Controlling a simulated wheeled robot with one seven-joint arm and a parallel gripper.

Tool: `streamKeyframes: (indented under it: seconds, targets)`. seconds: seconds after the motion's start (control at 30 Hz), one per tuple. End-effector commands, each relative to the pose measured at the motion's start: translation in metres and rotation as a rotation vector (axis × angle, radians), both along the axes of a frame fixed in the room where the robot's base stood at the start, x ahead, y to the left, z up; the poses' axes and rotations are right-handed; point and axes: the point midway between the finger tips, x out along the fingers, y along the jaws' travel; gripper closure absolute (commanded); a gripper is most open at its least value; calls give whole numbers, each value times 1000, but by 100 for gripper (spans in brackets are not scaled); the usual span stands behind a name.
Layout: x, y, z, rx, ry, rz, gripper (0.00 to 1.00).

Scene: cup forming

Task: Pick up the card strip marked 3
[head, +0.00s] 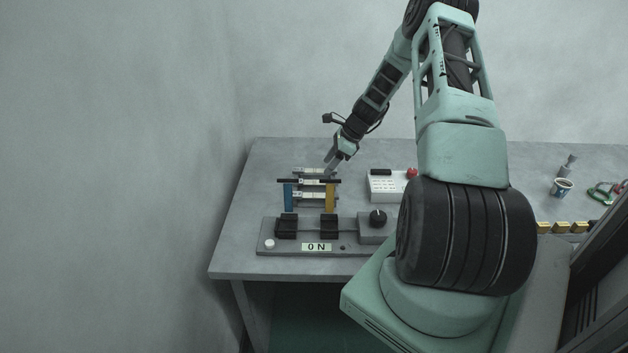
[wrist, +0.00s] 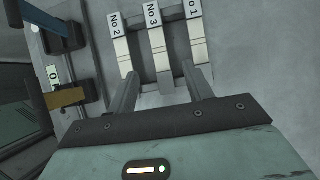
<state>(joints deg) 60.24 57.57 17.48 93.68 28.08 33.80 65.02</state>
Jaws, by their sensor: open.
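The card strip marked No 3 (wrist: 158,42) is the middle one of three pale strips on a grey rack (wrist: 176,27) in the wrist view. The strip marked No 2 (wrist: 121,48) lies to its left and the strip marked No 1 (wrist: 197,42) to its right. My gripper (wrist: 160,72) is open, with its fingers on either side of the near end of the No 3 strip. I cannot tell how high the fingertips are above it. In the head view, my gripper (head: 331,168) is at the strips' right ends, behind the fixture's dark bar, which partly hides them.
A white box (head: 388,187) with a red button is to the right.

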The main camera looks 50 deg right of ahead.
Motion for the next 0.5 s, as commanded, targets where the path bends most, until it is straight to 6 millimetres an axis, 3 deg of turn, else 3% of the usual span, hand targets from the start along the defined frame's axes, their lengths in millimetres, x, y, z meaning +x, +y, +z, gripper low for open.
streamKeyframes:
  seconds: [0.5]
  targets:
    - [22, 20, -41, 2, 1, 2, 49]
